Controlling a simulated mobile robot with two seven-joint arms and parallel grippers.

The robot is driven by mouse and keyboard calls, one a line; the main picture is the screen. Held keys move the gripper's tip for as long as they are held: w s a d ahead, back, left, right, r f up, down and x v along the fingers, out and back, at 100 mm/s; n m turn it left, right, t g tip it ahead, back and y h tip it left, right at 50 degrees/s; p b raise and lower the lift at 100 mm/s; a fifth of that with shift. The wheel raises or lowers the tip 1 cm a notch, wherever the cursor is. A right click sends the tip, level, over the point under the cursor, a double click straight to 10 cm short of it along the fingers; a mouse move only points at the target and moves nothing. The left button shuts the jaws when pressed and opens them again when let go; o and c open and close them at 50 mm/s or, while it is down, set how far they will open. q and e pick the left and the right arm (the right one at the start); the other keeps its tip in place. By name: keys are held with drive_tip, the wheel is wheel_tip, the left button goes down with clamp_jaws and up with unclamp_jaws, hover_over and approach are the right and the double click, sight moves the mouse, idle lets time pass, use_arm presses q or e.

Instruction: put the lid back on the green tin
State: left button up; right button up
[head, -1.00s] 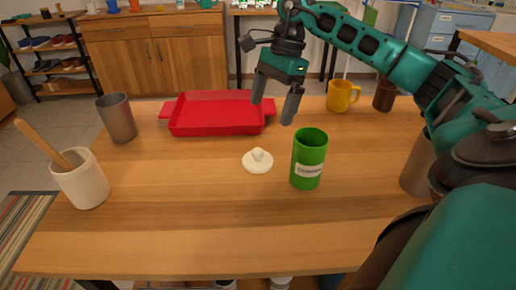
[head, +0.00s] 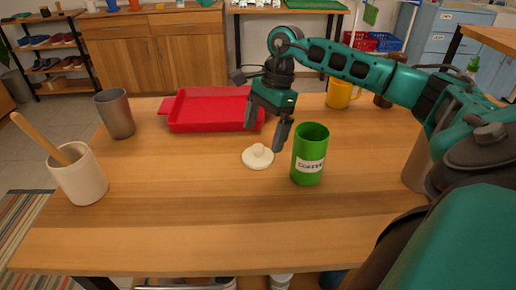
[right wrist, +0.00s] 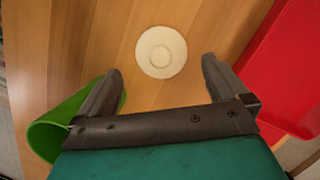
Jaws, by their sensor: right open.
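The green tin (head: 309,154) stands upright and open on the wooden table, with a white label on its front. The round white lid (head: 258,157) with a knob lies on the table just left of the tin. My right gripper (head: 264,132) is open and empty above the table, behind and above the lid. In the right wrist view, the lid (right wrist: 161,52) lies beyond the open fingertips (right wrist: 160,72), roughly centred between them. The tin (right wrist: 58,126) shows at the left there, partly hidden behind a finger. My left gripper is not in view.
A red tray (head: 207,111) lies behind the lid. A grey cup (head: 116,114) and a white crock (head: 80,176) with a wooden tool stand at the left. A yellow mug (head: 341,94) stands behind the tin. The table's front is clear.

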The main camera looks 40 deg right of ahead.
sight(258, 146)
drive_tip(key=b+x, duration=0.1)
drive_tip(key=x, duration=0.4)
drive_tip(key=shift+a+f, duration=0.1)
drive_tip(key=shift+a, duration=0.05)
drive_tip(key=shift+c, duration=0.3)
drive_tip(key=c, duration=0.9)
